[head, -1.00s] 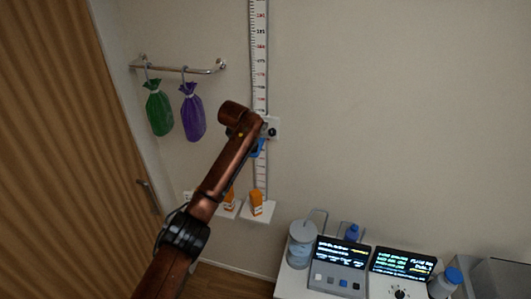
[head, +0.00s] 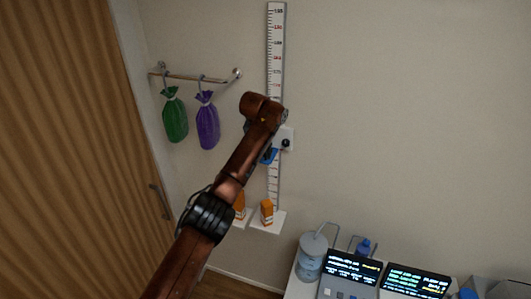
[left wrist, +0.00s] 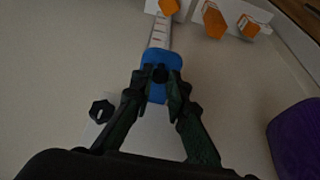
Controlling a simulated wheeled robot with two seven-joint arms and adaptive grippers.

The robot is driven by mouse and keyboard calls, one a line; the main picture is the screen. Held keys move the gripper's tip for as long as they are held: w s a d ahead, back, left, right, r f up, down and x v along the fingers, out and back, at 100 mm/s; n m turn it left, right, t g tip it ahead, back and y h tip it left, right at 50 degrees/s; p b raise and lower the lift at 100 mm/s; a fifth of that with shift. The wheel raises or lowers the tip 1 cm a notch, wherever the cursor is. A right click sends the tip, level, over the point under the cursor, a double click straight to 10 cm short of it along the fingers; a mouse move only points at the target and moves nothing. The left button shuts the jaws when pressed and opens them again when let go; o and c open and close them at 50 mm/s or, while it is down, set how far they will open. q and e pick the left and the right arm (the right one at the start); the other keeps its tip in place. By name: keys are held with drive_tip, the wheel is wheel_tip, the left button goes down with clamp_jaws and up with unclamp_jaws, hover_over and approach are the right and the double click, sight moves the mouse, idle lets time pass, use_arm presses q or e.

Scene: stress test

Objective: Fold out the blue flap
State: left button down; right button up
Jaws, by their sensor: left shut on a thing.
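The blue flap (left wrist: 155,60) is on the white measuring strip on the wall, and part of it is hidden behind my fingers. In the head view only a small part of the blue flap (head: 269,156) shows below my left wrist. My left gripper (left wrist: 160,82) is shut on the blue flap, with a dark round part between its fingertips. In the head view my left arm covers most of this spot. My right gripper is not in view.
A rail (head: 197,76) with a green bag (head: 174,117) and a purple bag (head: 207,124) is left of the strip. Orange boxes (head: 267,211) stand on small white shelves below. Display devices (head: 352,268) and a clear container (head: 311,256) are lower right. The wall to the right is bare.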

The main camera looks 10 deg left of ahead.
use_arm(q)
drive_tip(key=shift+f, duration=0.15)
drive_tip(key=c, duration=2.2)
unclamp_jaws()
drive_tip(key=shift+c, duration=0.2)
drive_tip(key=o, duration=0.4)
drive_tip(key=shift+w+d, duration=0.1)
drive_tip(key=shift+w, duration=0.1)
drive_tip(key=shift+c, duration=0.2)
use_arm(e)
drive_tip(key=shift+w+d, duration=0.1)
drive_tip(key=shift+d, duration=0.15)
use_arm(q)
drive_tip(key=shift+s+r, duration=0.15)
drive_tip(key=shift+r, duration=0.05)
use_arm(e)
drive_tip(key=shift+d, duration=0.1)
use_arm(q)
drive_tip(key=v, duration=1.1)
drive_tip(key=shift+r, duration=0.4)
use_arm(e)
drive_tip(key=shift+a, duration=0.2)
